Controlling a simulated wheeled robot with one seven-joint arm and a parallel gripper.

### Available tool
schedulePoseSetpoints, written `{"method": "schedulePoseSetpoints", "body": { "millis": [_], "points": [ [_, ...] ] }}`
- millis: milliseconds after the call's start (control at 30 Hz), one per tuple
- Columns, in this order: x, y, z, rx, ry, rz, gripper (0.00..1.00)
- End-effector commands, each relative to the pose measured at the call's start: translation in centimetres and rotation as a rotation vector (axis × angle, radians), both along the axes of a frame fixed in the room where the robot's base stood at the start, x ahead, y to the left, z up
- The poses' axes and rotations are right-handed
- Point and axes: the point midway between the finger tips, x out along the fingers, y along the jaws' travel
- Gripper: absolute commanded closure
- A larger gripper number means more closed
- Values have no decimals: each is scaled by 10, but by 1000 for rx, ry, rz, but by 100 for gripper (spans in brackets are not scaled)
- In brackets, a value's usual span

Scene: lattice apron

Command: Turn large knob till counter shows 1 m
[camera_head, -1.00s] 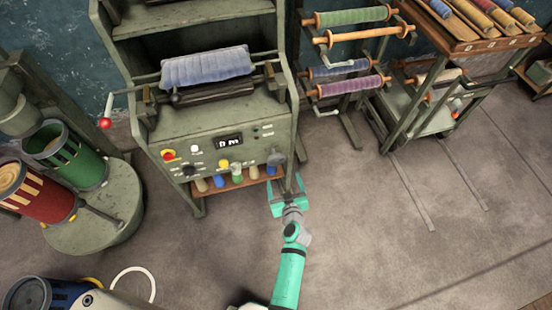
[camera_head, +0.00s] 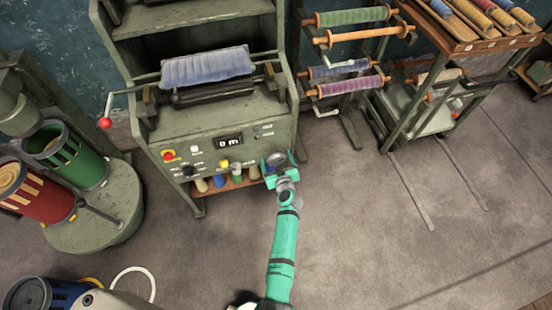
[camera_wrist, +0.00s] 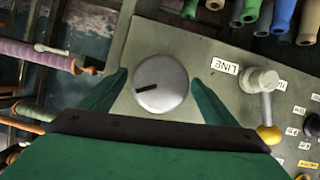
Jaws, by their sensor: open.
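The large knob (camera_wrist: 162,84) is a round grey dial with a dark pointer mark, on the machine's front panel. In the wrist view it sits between the two open fingers of my gripper (camera_wrist: 160,92), with a gap visible on each side. In the head view my gripper (camera_head: 277,168) is at the panel's lower right and mostly covers the knob (camera_head: 276,158). The counter (camera_head: 229,142) is a small black display on the panel; it appears to read 0 m.
A lever with a yellow tip (camera_wrist: 268,134) stands beside the knob, next to a LINE label (camera_wrist: 225,66). A rack of spools (camera_head: 345,85) stands to the right.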

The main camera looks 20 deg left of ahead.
Motion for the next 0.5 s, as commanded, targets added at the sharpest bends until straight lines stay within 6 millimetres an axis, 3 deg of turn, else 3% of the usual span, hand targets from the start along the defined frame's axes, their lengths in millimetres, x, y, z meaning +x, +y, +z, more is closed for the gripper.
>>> {"method": "schedulePoseSetpoints", "body": {
  "millis": [367,500],
  "points": [
    [4,3,-2,0,0,-1,18],
    [4,2,-2,0,0,-1,46]
  ]
}}
